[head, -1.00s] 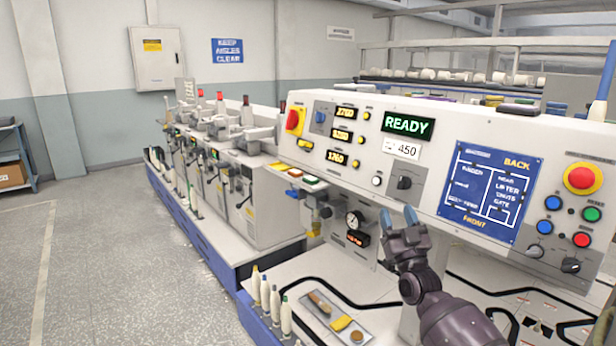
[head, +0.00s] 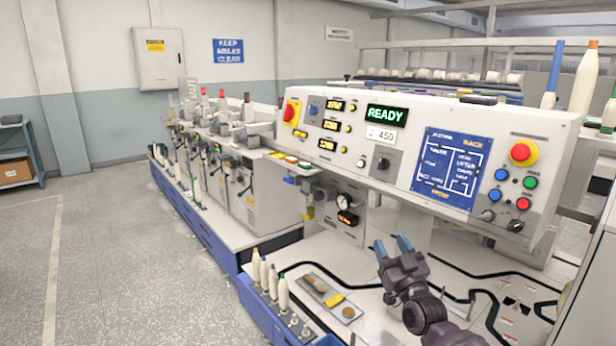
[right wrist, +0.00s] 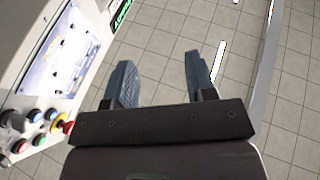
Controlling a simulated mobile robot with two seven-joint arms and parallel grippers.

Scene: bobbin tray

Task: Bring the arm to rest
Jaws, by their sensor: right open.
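My right gripper (head: 392,248) comes in from the lower right in the head view, over the white worktop (head: 400,222) in front of the control panel (head: 375,140). Its two blue-grey fingers point up and are apart. In the right wrist view my right gripper (right wrist: 158,82) is open, with nothing between its fingers and tiled floor beyond them. My left gripper is not in view.
A tray (head: 316,279) with small tools lies on the worktop, left of the gripper. White bobbins (head: 283,292) stand at the worktop's left edge. The panel has an emergency button (head: 520,152) and a "READY" display (head: 387,114). Floor at left is clear.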

